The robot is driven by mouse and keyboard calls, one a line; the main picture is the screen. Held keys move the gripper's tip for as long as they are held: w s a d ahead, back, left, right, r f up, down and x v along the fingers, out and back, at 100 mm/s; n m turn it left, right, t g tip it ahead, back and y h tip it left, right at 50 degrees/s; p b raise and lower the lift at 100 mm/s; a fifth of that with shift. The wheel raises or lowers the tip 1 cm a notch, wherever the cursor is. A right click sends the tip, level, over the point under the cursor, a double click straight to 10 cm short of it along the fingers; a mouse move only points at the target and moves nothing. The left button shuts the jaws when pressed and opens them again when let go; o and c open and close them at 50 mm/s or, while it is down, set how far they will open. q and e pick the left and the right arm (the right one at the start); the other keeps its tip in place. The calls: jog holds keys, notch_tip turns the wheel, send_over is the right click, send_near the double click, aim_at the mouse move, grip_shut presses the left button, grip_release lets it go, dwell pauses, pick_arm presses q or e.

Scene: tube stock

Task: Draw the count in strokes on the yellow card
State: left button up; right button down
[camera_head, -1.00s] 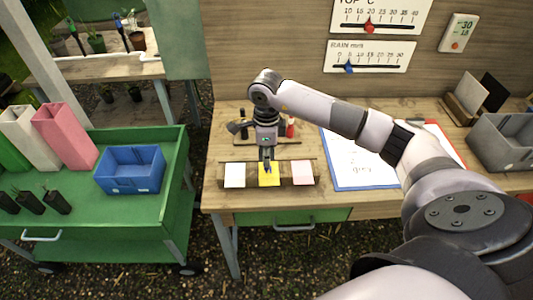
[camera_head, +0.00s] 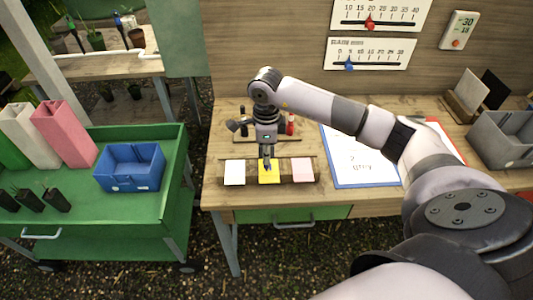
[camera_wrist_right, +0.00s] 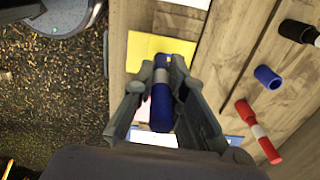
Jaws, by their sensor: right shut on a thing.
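The yellow card (camera_head: 273,178) lies in the middle of a wooden holder at the bench's front, between a white card (camera_head: 234,173) and a pink card (camera_head: 302,171). My right gripper (camera_head: 267,155) is over the yellow card's far part. In the wrist view it is shut on a blue marker (camera_wrist_right: 161,115) with a grey band, and the yellow card (camera_wrist_right: 150,46) lies beyond it. I cannot tell whether the tip touches the card, and I make out no clear stroke. A clipboard sheet (camera_head: 355,150) reads "2" above a blurred word, perhaps "grey". My left gripper is out of view.
Behind the cards, a rack holds a black marker (camera_wrist_right: 299,31), a red marker (camera_wrist_right: 257,131) and a blue piece (camera_wrist_right: 267,77), perhaps a cap. A grey bin (camera_head: 505,145) stands at the right. A green cart (camera_head: 130,215) with a blue crate (camera_head: 130,168) stands left.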

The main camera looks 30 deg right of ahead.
aim_at(266, 171)
jog(key=shift+r, duration=0.1)
notch_tip(266, 171, up, 3)
jog(key=shift+f+p, duration=0.1)
jog(key=shift+p, duration=0.8)
